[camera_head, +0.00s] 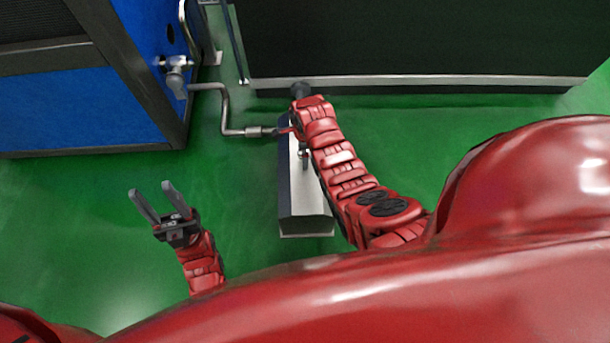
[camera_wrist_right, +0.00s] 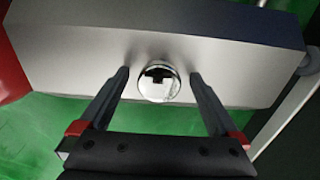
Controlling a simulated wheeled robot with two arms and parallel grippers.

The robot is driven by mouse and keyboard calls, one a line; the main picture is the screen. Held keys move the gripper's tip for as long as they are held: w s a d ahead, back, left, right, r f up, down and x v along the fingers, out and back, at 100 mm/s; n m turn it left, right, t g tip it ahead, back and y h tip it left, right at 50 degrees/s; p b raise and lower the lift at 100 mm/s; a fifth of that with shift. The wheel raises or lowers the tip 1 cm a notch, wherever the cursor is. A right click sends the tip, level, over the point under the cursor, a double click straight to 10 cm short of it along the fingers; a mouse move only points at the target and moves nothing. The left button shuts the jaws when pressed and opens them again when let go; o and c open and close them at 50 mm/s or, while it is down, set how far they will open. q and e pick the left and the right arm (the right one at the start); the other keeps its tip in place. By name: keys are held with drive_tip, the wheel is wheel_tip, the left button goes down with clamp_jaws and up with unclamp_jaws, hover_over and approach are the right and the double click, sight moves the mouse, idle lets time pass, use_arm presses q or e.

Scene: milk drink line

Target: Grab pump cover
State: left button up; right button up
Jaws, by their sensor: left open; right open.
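The pump cover (camera_head: 304,210) is a long box with a silver-grey face and a dark side, standing near the middle of the head view. In the right wrist view its grey face (camera_wrist_right: 95,55) spans the top, with a round chrome knob (camera_wrist_right: 158,83) sticking out. My right gripper (camera_wrist_right: 159,75) is open, one finger on each side of the knob, with gaps on both sides. In the head view my right arm hides part of the cover, and the right fingers are not clear there. My left gripper (camera_head: 151,188) is open and empty over the floor at left.
A bent metal pipe (camera_head: 225,110) runs from a valve (camera_head: 176,72) on the blue cabinet (camera_head: 80,105) to the cover's left side. A large dark panel with a pale lower edge (camera_head: 430,82) stands behind. Green floor (camera_head: 90,200) is clear around my left gripper.

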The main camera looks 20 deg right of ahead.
clamp_jaws()
idle(0.3)
drive_tip(key=shift+r, duration=0.15)
